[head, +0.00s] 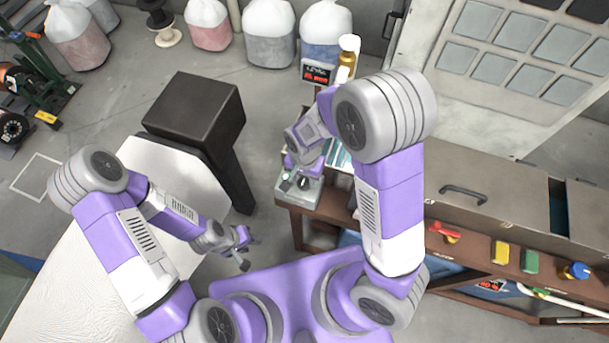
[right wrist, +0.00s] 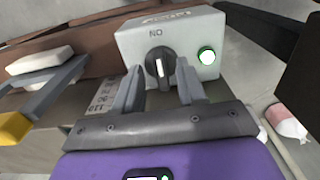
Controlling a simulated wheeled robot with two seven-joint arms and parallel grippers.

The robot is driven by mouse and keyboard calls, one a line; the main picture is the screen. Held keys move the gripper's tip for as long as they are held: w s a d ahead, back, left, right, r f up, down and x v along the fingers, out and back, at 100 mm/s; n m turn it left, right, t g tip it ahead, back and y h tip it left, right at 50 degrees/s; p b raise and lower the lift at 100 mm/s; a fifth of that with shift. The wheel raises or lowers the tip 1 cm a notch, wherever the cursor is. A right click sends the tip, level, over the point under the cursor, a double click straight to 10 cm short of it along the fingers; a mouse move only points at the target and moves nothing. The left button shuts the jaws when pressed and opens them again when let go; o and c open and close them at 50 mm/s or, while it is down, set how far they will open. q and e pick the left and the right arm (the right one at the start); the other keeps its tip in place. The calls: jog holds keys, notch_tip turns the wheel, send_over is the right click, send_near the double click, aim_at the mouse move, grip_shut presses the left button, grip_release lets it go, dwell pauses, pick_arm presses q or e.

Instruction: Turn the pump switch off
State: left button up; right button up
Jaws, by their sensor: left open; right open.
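The pump switch is a light grey box (right wrist: 185,42) with a round black knob (right wrist: 157,72) that bears a white mark. The mark runs nearly upright in the right wrist view. The word ON reads upside down above the knob, and a green lamp (right wrist: 206,56) glows beside it. In the head view the box (head: 298,192) sits at the bench's left end. My right gripper (right wrist: 161,78) is open, with its fingers on either side of the knob; I cannot tell whether they touch it. My left gripper (head: 246,249) is open and empty, away from the switch.
The brown bench (head: 465,250) runs right, with a red valve handle (head: 443,232), yellow and green blocks and a grey lidded box (head: 500,190). A dark block on a stand (head: 195,105) is left of the switch. Sacks line the back.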

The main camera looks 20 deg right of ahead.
jog(key=shift+w, duration=0.15)
jog(key=shift+c, duration=0.4)
grip_shut()
jog(key=shift+n, duration=0.3)
jog(key=n, duration=0.4)
jog(key=shift+b, duration=0.4)
jog(key=n+b, duration=0.1)
jog(key=n, duration=0.8)
jog(key=shift+n, duration=2.1)
jog(key=shift+o, duration=0.4)
grip_release()
